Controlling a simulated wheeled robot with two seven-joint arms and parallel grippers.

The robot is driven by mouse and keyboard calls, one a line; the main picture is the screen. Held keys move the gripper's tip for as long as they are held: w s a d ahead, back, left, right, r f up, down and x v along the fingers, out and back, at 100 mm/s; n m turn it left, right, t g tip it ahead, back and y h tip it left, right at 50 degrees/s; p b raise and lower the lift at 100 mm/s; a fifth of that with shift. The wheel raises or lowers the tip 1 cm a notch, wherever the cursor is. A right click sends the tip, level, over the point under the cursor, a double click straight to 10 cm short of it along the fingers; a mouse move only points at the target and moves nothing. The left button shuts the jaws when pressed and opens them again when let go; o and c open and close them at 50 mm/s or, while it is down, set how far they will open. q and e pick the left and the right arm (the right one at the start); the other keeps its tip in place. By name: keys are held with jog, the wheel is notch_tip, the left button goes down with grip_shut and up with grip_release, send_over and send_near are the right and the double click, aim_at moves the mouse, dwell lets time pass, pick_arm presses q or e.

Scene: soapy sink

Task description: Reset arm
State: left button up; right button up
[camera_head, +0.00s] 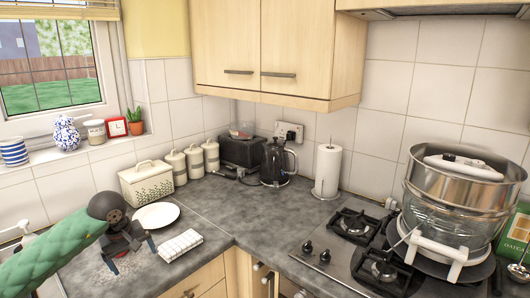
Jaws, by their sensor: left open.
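My left arm comes in from the lower left in a green sleeve. My left gripper (126,240) is low over the counter at the left, with its dark fingers apart. It is in front of a white plate (157,215) and to the left of a folded checked cloth (180,244). I see nothing held between the fingers, though the arm hides part of them. My right gripper is not in view.
A grey counter (240,200) runs along the wall, with free room at the corner. White canisters, a black kettle (278,163) and a paper towel roll (327,170) stand at the back. A steamer pot (450,215) stands on the hob (350,255) at right.

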pick_arm(q)
jog(key=s+d+f+n+t+h, duration=0.1)
jog(key=d+f+n+h, duration=0.45)
jog(key=d, duration=0.65)
jog(key=s+d+f+n+t+h, duration=0.1)
jog(key=d+f+n+t+h, duration=0.1)
jog(key=d+n+h, duration=0.8)
jog(key=a+f+n+t+y, duration=0.2)
jog(key=f+n+t+y, duration=0.55)
jog(key=n, duration=0.65)
jog(key=a+f+n+t+y, duration=0.3)
jog(key=f+n+t+y, duration=0.1)
jog(key=f+n, duration=0.75)
jog(key=s+a+f+n+g+y, duration=0.2)
jog(key=s+f+n+g+y, duration=0.2)
jog(key=s+f+n, duration=0.55)
jog(key=s+d+f+n+g, duration=0.3)
jog(key=s+f+n+g, duration=0.2)
jog(key=s+f, duration=0.6)
jog(key=s+d+f+n+g, duration=0.2)
jog(key=s+f+n+g, duration=0.4)
jog(key=s+f, duration=0.5)
jog(key=s, duration=0.6)
jog(key=shift+s+d+g, duration=0.25)
jog(key=shift+d+g, duration=0.1)
jog(key=shift+d, duration=0.05)
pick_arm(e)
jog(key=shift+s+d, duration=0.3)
